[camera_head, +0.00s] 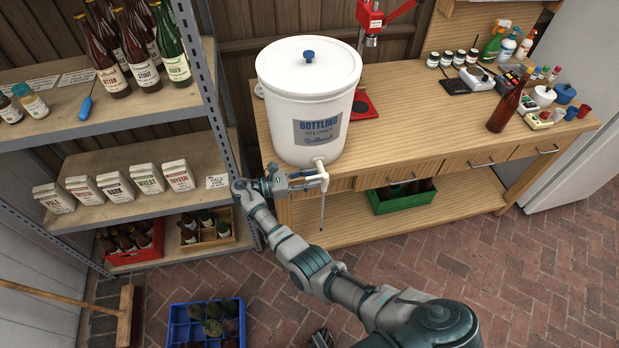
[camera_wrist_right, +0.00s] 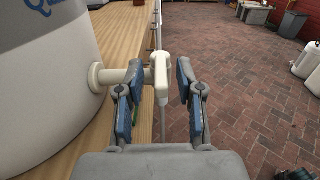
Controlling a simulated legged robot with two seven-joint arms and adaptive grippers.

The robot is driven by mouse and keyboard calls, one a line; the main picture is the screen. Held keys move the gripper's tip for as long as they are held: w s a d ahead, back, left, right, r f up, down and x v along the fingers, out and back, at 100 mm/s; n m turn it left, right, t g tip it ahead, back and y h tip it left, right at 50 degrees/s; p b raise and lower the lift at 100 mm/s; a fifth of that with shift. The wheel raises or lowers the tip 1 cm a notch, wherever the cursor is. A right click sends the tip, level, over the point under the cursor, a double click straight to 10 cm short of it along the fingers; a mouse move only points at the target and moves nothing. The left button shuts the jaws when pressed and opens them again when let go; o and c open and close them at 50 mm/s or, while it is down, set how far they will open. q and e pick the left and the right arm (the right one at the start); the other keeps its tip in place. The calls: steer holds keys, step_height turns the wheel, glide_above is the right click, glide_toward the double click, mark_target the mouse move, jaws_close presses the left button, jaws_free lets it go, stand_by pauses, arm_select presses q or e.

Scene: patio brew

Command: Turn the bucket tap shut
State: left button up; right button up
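A white lidded bottling bucket (camera_head: 305,100) stands on the wooden bench, and its side fills the left of the wrist view (camera_wrist_right: 45,85). Its white tap (camera_head: 320,166) sticks out low on the front, with a thin tube (camera_head: 322,212) hanging below. In the wrist view the tap (camera_wrist_right: 161,75) sits between the two blue-padded fingers of my right gripper (camera_wrist_right: 158,90). The fingers are apart, with a clear gap on the right side; the left finger is close to the spout, and contact is unclear. In the head view my right gripper (camera_head: 298,182) is at the tap.
The bench (camera_head: 400,148) holds a red capper (camera_head: 369,20), a brown bottle (camera_head: 507,107) and small jars. A metal shelf (camera_head: 110,118) with bottles and bags stands left. A blue crate (camera_head: 207,322) is on the brick floor. Open floor lies right of my arm.

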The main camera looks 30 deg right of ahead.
mark_target(310, 177)
steer(key=shift+r, duration=0.2)
step_height(310, 177, up, 10)
steer(key=shift+w+f, duration=0.1)
steer(key=shift+f, duration=0.1)
stand_by(0.7)
